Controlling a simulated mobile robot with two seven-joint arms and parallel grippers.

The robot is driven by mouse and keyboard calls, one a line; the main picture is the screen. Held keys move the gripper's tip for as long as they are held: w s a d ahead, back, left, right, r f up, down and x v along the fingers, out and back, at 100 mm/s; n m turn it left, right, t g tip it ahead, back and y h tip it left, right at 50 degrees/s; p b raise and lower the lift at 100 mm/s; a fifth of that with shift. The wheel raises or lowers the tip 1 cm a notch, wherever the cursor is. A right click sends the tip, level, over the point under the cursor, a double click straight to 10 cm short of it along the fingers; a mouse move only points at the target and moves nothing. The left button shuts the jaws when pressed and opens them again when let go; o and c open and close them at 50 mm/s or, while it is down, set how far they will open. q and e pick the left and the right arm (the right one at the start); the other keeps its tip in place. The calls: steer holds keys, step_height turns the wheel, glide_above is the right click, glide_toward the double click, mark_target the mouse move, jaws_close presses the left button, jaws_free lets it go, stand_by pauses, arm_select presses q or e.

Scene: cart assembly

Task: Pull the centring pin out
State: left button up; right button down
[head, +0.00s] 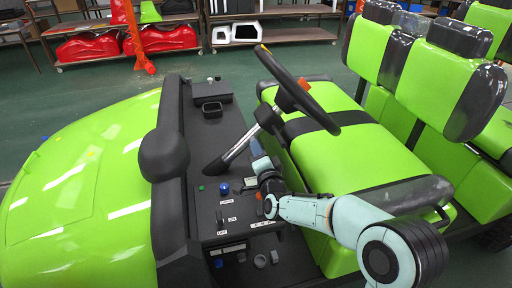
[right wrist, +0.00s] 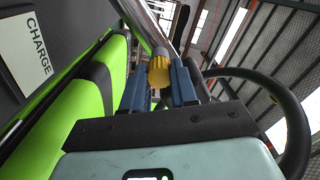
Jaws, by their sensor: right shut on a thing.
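The centring pin shows in the right wrist view as a ribbed yellow knob (right wrist: 158,70) at the silver steering column (right wrist: 144,20). My right gripper (right wrist: 160,82) has its two blue fingers on either side of the knob and is shut on it. How deep the pin sits in the column is hidden. In the head view my right gripper (head: 257,152) is beside the silver column (head: 238,149), below the steering wheel; the pin itself cannot be made out there. My left gripper is in neither view.
The black steering wheel (head: 298,88) is close above the gripper; its rim (right wrist: 294,125) curves along the right of the wrist view. The dashboard (head: 232,215) with buttons and labels lies left of my arm. Green seats (head: 350,155) lie to the right.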

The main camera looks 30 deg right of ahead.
steer(key=shift+b+v, duration=1.2)
steer(key=shift+v, duration=1.75)
